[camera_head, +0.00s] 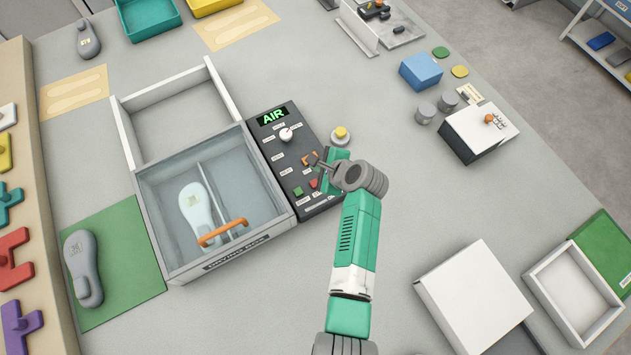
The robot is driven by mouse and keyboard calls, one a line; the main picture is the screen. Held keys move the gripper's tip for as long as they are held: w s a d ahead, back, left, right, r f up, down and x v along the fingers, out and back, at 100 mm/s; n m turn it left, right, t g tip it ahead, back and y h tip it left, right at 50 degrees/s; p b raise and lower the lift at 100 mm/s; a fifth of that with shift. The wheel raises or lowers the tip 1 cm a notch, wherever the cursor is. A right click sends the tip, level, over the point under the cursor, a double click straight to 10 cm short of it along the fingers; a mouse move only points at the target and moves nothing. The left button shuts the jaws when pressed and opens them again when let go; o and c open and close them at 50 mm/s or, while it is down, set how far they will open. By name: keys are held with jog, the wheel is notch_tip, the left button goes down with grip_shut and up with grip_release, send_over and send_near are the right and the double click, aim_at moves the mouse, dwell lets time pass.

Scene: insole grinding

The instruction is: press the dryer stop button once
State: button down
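The dryer is a grey drying box (220,262) with a clear lid and an orange handle (222,232). Its dark control panel (280,150) is on the right side, with a lit green "AIR" display (271,117) and a white knob (286,135). Near the panel's lower end are a green button (298,191) and a red button (313,183); their labels are too small to read. My gripper (317,160) is over the panel's right edge, up-picture from the red button, beside a small orange part (308,158). Its fingers are small and partly hidden by the wrist, so their opening is unclear.
A pale insole (196,208) lies inside the box. A yellow-topped button (341,134) stands just right of the panel. A white box (472,300) is at lower right. Table between is clear.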

jog(key=shift+f+b, duration=4)
jog(key=shift+f, duration=0.3)
jog(key=shift+f, duration=0.45)
jog(key=shift+f+b, duration=0.45)
jog(key=shift+b, duration=0.1)
jog(key=shift+r, duration=0.1)
jog(key=shift+r+p, duration=0.75)
jog(key=shift+p, duration=0.2)
jog(key=shift+r, duration=0.1)
notch_tip(320, 180, up, 5)
jog(key=p, duration=0.5)
